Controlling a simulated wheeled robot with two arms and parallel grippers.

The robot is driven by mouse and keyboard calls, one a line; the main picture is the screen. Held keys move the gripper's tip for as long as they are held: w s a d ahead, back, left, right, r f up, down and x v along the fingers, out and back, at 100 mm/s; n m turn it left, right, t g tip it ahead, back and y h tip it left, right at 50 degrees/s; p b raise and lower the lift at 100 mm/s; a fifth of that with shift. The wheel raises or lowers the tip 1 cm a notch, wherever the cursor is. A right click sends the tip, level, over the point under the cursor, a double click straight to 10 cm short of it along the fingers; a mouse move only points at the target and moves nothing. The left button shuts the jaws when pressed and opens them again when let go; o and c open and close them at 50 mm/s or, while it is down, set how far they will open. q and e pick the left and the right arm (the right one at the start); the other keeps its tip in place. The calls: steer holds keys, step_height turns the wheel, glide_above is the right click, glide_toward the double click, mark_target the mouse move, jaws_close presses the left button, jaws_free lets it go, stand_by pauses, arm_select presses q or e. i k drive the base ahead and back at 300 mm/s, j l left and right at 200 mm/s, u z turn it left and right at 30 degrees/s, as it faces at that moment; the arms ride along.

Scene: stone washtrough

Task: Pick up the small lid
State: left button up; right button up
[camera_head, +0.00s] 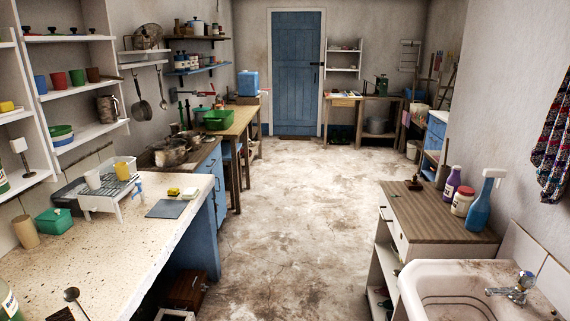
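No gripper of mine is in view. Several small, dark knobbed objects that look like lids stand on the upper board of the white wall shelf at the far left: one at the left (27,31), one in the middle (52,31) and a reddish one at the right (78,31). They stand apart from each other. A small dark brown object with a raised knob (415,184) sits on the wooden cabinet top at the right; I cannot tell if it is a lid. Which one is the small lid is not clear at this size.
A speckled stone counter (120,255) fills the lower left, with a dish rack (110,192), a green box (54,221) and a grey cloth (167,209). A white sink (425,275) and spray bottle (480,207) are at the right. The middle floor (290,220) is clear.

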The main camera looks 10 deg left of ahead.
mark_target(208, 138)
steer(key=i+u, duration=0.1)
steer(key=i, duration=0.95)
steer(key=i+l, duration=0.2)
steer(key=i, duration=0.9)
steer(key=i+l+u, duration=0.2)
steer(key=i+u, duration=0.25)
steer(key=i+l+u, duration=0.3)
steer(key=i+u, duration=0.15)
steer(key=i+l+u, duration=0.35)
steer(key=l+u, duration=0.15)
steer(key=i+l, duration=0.1)
steer(key=i, duration=0.2)
steer(key=i+l+u, duration=0.15)
steer(key=i+j, duration=0.05)
steer(key=i, duration=0.05)
